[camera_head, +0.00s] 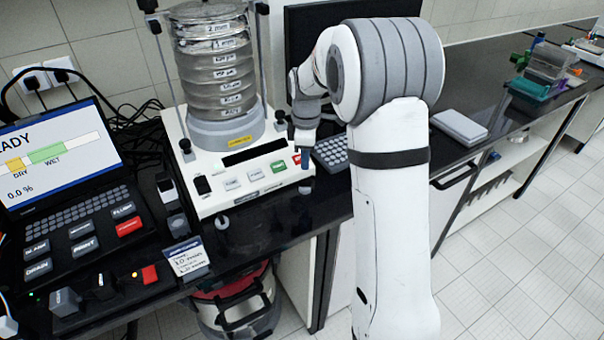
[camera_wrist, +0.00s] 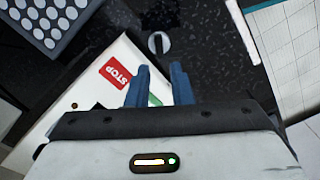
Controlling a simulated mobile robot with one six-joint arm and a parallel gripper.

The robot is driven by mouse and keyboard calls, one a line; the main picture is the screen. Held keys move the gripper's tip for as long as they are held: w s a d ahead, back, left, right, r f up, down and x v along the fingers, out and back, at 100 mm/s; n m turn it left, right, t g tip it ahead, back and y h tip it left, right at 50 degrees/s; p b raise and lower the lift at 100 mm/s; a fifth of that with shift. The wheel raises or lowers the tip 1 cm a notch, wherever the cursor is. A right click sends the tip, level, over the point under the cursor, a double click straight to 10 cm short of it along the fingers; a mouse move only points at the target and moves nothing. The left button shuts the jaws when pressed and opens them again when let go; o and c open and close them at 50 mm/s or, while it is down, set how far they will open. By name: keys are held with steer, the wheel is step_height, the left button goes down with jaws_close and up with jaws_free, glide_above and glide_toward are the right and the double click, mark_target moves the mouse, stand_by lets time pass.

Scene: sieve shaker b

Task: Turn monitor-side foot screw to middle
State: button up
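The sieve shaker (camera_head: 245,185) is a white base with a stack of round sieves, on the black bench. Its monitor-side foot screw (camera_head: 305,188) is a small grey piece at the front right corner. In the wrist view the foot screw (camera_wrist: 158,43) is a round grey disc with a dark bar across it, just beyond the fingertips. My gripper (camera_head: 303,155) points down over that corner; in the wrist view its two blue fingers (camera_wrist: 161,68) are apart with nothing between them. The fingers do not appear to touch the screw.
A second foot screw (camera_head: 222,222) is at the shaker's front left. A red STOP button (camera_wrist: 116,75) lies close beside my fingers. A keyboard (camera_head: 331,152) and a dark monitor (camera_head: 300,35) stand to the right and behind. The bench edge is close in front.

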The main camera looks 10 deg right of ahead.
mark_target(305, 182)
step_height(305, 182, down, 8)
steer(key=shift+r+p, duration=0.1)
steer(key=shift+p, duration=0.4)
